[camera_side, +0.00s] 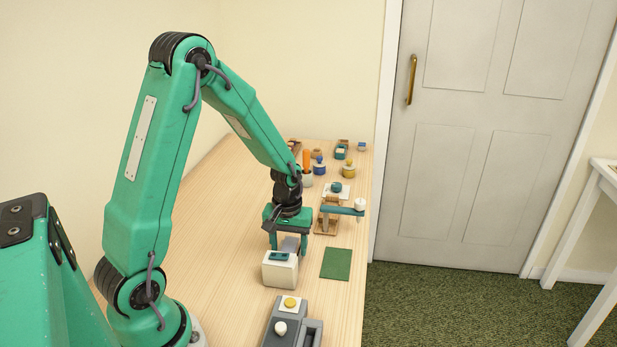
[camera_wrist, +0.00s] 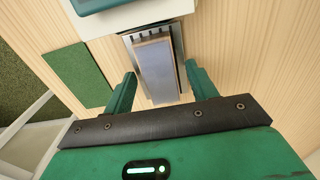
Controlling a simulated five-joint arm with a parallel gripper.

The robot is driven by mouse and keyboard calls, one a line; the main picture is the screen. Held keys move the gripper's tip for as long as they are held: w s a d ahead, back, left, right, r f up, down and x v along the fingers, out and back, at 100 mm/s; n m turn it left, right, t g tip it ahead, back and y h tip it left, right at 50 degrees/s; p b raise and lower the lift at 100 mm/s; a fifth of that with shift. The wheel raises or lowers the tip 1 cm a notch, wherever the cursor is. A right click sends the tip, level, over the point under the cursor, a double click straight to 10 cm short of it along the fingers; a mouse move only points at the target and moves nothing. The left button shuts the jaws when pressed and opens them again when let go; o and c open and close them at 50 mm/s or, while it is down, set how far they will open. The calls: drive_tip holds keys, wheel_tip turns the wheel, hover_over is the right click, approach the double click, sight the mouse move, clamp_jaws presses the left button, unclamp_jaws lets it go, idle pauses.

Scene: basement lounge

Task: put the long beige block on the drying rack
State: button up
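In the wrist view a long block (camera_wrist: 158,72), greyish on its face with tan edges, lies on a grey metallic piece (camera_wrist: 128,42) beside the white box. I cannot tell for sure that this is the long beige block. My gripper (camera_side: 288,246) is low over it in the side view; in the wrist view its two fingers (camera_wrist: 162,88) stand apart on either side of the block, with gaps showing. A wooden stand (camera_side: 327,220) lies behind and right of my gripper; I cannot tell whether it is the drying rack.
A white box (camera_side: 279,272) with a teal top stands just in front of my gripper. A green mat (camera_side: 336,263) lies to the right. A grey device (camera_side: 284,321) is at the front. Several small bottles and blocks (camera_side: 348,168) stand at the back. The table's left side is clear.

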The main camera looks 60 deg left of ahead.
sight(289, 248)
drive_tip(key=shift+r, duration=0.1)
wheel_tip(289, 248, up, 12)
idle(0.9)
drive_tip(key=shift+r, duration=0.1)
idle(0.4)
drive_tip(key=s+d+r+m+t, duration=0.5)
drive_tip(key=s+d+r+m, duration=0.4)
drive_tip(key=s+d+r, duration=0.1)
drive_tip(key=s+d, duration=0.1)
drive_tip(key=s, duration=0.1)
drive_tip(key=shift+s+r+t, duration=0.3)
drive_tip(key=shift+r, duration=0.1)
